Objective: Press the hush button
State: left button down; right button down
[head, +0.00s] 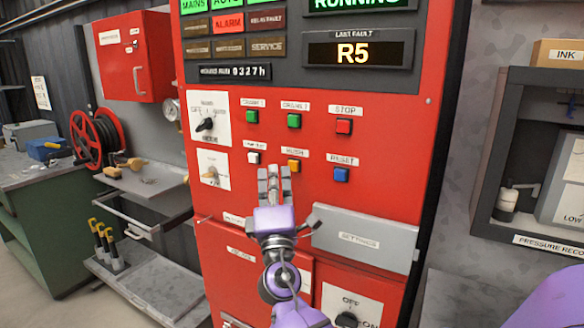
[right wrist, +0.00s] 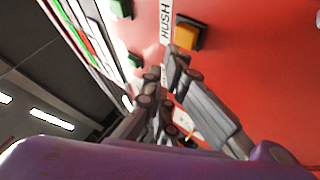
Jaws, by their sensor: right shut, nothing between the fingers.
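The hush button is a square amber button (head: 294,165) in the lower button row of the red panel, between a white button and a blue one. The right wrist view shows the amber button (right wrist: 187,36) close up, beside its HUSH label (right wrist: 166,22). My right gripper (head: 273,172) is shut and empty, with its fingertips pointing up the panel, just left of and below the amber button in the head view. In the right wrist view, the fingertips (right wrist: 168,66) appear near the button's lower edge. I cannot tell whether they touch the panel. My left gripper is not in view.
Close by are the white button (head: 254,158), blue RESET button (head: 341,174), green buttons (head: 294,121) and red STOP button (head: 344,126). A grey SETTINGS flap (head: 365,240) is below right. Rotary switches (head: 205,125) are at left.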

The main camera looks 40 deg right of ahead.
jog(key=shift+w+d, duration=0.15)
jog(key=shift+d, duration=0.25)
jog(key=shift+w+d, duration=0.1)
jog(key=shift+d, duration=0.05)
dwell(0.5)
jog(key=shift+w+d, duration=0.1)
jog(key=shift+d, duration=0.2)
dwell(0.3)
jog(key=shift+a, duration=0.1)
dwell(0.3)
jog(key=shift+s+a, duration=0.4)
jog(key=shift+a, duration=0.35)
